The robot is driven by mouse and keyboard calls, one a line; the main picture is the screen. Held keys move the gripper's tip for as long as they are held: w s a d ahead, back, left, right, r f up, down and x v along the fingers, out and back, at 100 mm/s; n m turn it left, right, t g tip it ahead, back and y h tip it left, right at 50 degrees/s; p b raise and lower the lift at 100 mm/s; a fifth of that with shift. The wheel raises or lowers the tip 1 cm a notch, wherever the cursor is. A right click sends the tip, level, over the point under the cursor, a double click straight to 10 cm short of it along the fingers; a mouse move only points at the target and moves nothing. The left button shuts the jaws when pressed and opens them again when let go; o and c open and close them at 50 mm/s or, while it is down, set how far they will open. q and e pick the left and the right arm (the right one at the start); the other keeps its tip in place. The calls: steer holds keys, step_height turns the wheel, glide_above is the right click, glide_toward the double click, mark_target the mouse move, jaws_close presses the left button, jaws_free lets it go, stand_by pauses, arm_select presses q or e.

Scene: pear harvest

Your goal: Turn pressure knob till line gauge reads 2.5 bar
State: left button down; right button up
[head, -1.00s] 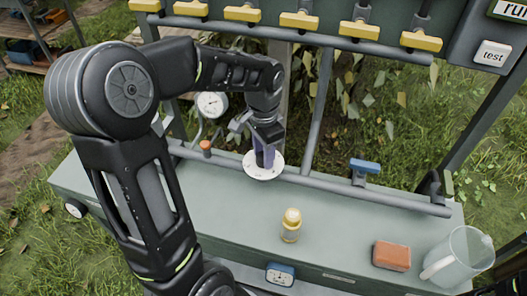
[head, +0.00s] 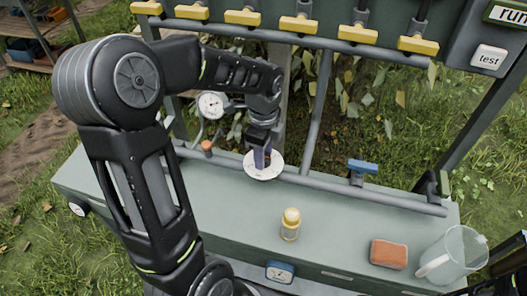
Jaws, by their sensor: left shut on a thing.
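The pressure knob (head: 260,157) is purple and stands over a round white dial plate (head: 263,170) with small marks, in front of the pipe. My left gripper (head: 260,143) comes down on it from above and is shut on it. Its fingers hide part of the knob. The line gauge (head: 211,105) is a round white dial left of my gripper. Its needle is too small to read.
On the green bench (head: 345,243) are a yellow-capped jar (head: 290,225), an orange-brown block (head: 388,254) and a clear jug (head: 452,256). A blue valve handle (head: 362,166) sits on the pipe. Yellow valve handles (head: 299,25) hang above. A white test button (head: 488,56) is upper right.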

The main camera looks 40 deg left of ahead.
arm_select(q)
steer(key=m+p, duration=0.1)
steer(key=m, duration=0.5)
steer(key=shift+p, duration=0.3)
steer(key=c, duration=0.9)
jaws_free()
step_height(320, 180, up, 8)
steer(key=shift+f, duration=0.1)
stand_by(0.3)
